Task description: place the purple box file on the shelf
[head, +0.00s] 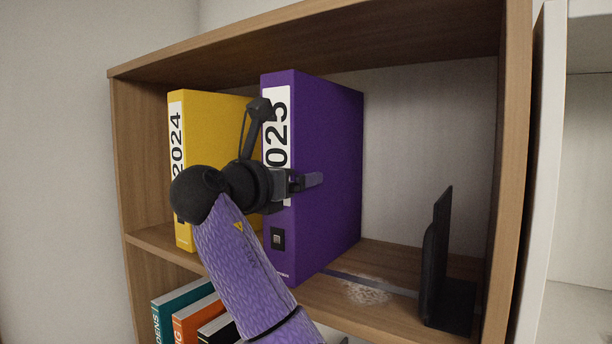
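The purple box file (330,150) stands upright in the upper compartment of the wooden shelf (400,262), its spine with a white year label facing me. The label is partly hidden by my gripper. Its lower front corner is near the shelf's front edge; I cannot tell whether its base touches the board. My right gripper (296,182) is at the spine at mid-height. One finger lies along the file's right face; the other is hidden behind the wrist. It appears shut on the file. My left gripper is out of view.
A yellow box file (215,108) labelled 2024 stands just left of the purple one. A black bookend (440,265) stands at the right, with free shelf between. A pale scuffed patch (366,291) marks the board. Teal, orange and black binders (190,319) stand below.

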